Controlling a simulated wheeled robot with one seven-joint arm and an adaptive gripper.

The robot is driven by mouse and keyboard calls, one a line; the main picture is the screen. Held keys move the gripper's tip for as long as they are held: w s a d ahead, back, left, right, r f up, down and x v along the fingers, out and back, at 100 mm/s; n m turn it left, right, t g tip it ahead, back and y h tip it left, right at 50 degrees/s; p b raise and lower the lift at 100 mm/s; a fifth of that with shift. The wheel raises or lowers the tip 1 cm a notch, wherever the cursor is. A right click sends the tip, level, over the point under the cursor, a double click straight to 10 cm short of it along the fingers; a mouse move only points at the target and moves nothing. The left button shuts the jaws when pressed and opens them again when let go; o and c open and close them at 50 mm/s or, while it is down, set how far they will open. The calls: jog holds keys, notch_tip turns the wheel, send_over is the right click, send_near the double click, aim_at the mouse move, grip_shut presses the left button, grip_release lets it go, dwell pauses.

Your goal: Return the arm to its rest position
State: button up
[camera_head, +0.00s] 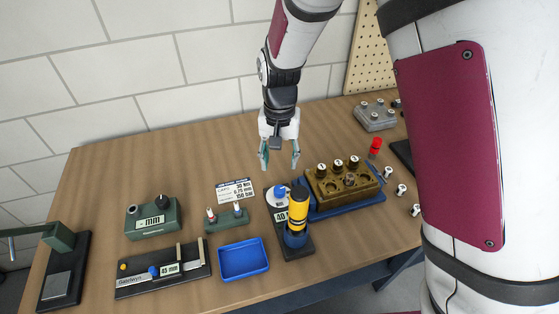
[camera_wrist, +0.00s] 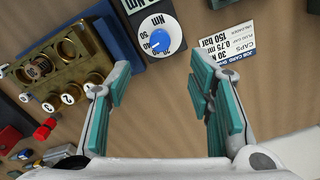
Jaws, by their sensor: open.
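My gripper (camera_head: 279,155) hangs from my arm above the back middle of the table, fingers pointing down. It is open and empty. In the wrist view its two teal-padded fingers (camera_wrist: 160,95) stand wide apart, with bare wood between them. The brass tube block (camera_head: 343,184) with numbered caps lies to the right of the gripper in the head view, and it also shows at the upper left of the wrist view (camera_wrist: 50,50). The gripper touches nothing that I can see.
The wooden table (camera_head: 140,165) is bare at its back left. A yellow-and-black tool (camera_head: 298,207) stands upright in front of the gripper. A job card (camera_head: 235,190), a blue tray (camera_head: 243,260), a green mm gauge (camera_head: 153,219) and a grey block (camera_head: 374,117) lie around it.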

dwell(0.3)
jog(key=s+d+r+t, duration=0.1)
jog(key=s+d+r, duration=0.3)
jog(key=r, duration=0.3)
jog(key=s+d+r+n+t+y, duration=0.1)
jog(key=s+d+r, duration=0.35)
jog(key=r, duration=0.25)
jog(key=s+d+r+t, duration=0.2)
jog(key=s+d+r, duration=0.1)
jog(key=d+r, duration=0.3)
jog(key=s+d+r, duration=0.1)
jog(key=s+r, duration=0.1)
jog(key=s, duration=0.3)
jog(key=s+d+r+t+h, duration=0.1)
jog(key=s+d, duration=0.1)
jog(key=s, duration=0.3)
jog(key=shift+d+r+n+t, duration=0.3)
jog(key=shift+r, duration=0.1)
